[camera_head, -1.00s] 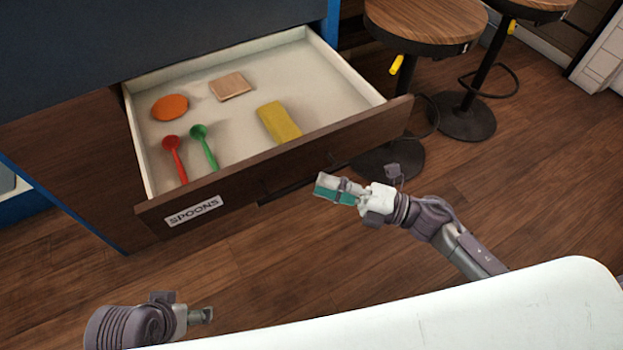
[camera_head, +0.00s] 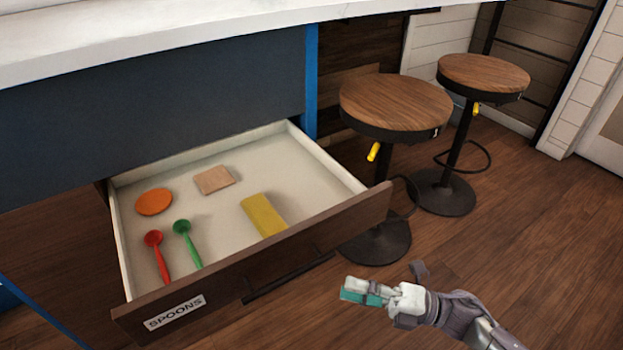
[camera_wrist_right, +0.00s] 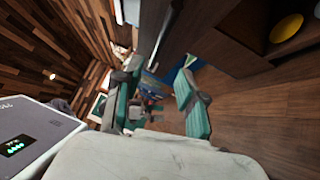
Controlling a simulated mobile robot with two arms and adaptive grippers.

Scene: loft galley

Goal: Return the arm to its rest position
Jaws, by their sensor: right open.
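My right gripper (camera_head: 362,291) is in front of the open drawer, low and right of its handle, apart from it. In the right wrist view its two teal-lined fingers (camera_wrist_right: 158,108) stand apart with nothing between them. My left gripper is out of view. The open drawer (camera_head: 300,262), labelled SPOONS, holds a red spoon (camera_head: 158,254), a green spoon (camera_head: 187,243), an orange disc (camera_head: 154,201), a tan square block (camera_head: 214,180) and a yellow block (camera_head: 264,215).
Two round wooden stools (camera_head: 396,103) (camera_head: 484,74) stand right of the drawer. A white countertop (camera_head: 150,28) runs above the blue-edged cabinet. The wood floor (camera_head: 540,235) at the right is clear.

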